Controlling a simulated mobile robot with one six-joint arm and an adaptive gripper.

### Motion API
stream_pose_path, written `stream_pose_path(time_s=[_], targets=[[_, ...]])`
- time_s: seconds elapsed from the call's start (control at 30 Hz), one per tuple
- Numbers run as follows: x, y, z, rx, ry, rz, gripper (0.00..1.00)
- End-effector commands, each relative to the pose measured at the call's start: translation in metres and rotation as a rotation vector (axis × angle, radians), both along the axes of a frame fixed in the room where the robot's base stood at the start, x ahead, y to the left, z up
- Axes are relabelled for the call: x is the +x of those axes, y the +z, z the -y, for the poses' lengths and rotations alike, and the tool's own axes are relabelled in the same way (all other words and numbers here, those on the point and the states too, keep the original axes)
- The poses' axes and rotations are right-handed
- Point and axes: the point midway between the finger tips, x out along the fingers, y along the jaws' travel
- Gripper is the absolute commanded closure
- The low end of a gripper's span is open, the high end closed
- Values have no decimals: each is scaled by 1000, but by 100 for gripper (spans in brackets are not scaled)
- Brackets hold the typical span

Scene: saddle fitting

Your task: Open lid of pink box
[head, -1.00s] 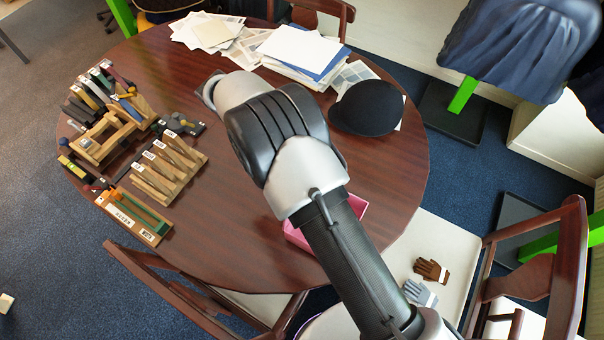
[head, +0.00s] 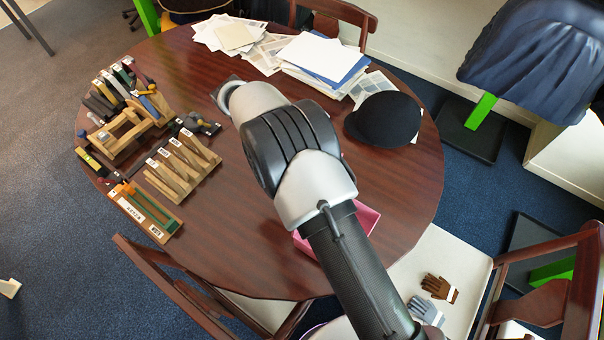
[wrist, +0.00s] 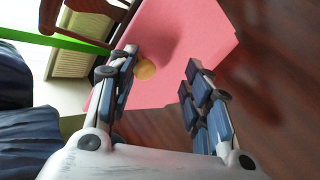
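The pink box (head: 366,217) stands on the near part of the round table in the head view, mostly hidden behind my arm. Only parts of its pink edges show on either side of the arm. In the wrist view a broad pink surface (wrist: 205,45) of it lies beyond my fingers, with a small round yellowish knob (wrist: 145,69) on it. My gripper (wrist: 161,60) is open and empty, its two fingers spread apart. The knob appears between the fingers, nearer the left one. I cannot tell whether anything touches. The gripper is hidden in the head view.
A dark riding hat (head: 383,119) and stacked papers (head: 322,60) lie at the table's back. Wooden racks with tools (head: 183,165) fill the left side. The brown table top (head: 235,225) is bare left of my arm. Chairs stand around; gloves (head: 438,287) lie on the right one.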

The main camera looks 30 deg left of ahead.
Motion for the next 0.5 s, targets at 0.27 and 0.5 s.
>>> stream_pose_path(time_s=[0.27,0.5], targets=[[3,-5,1,6,3,2,61],[3,18,0,8,2,6,61]])
